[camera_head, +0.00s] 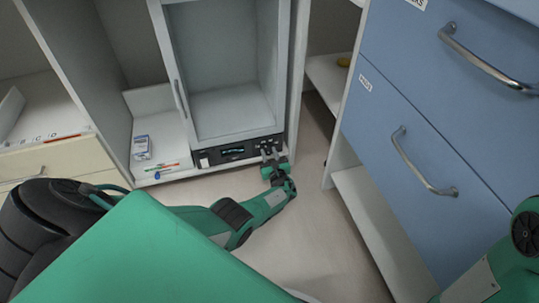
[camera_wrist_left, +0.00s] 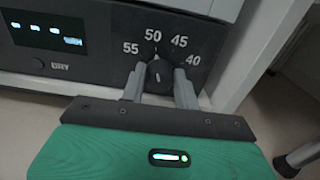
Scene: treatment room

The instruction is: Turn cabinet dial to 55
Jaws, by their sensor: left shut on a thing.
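The dial (camera_wrist_left: 159,76) is a dark round knob on the black control panel (camera_wrist_left: 60,45) of the cabinet (camera_head: 230,117). White numbers 55, 50, 45 and 40 run around it from left to right in the left wrist view. My left gripper (camera_wrist_left: 159,73) is shut on the dial, one grey finger on each side. A light mark shows at the dial's top, near 50, but the exact setting is hard to read. In the head view my left gripper (camera_head: 269,153) reaches the right end of the panel. My right gripper is out of view.
The panel's lit display (camera_wrist_left: 45,31) is left of the dial. A small box (camera_head: 141,147) and pens (camera_head: 162,168) lie on the shelf at left. Blue drawers (camera_head: 430,130) with metal handles stand at right. Open floor (camera_head: 310,220) lies between.

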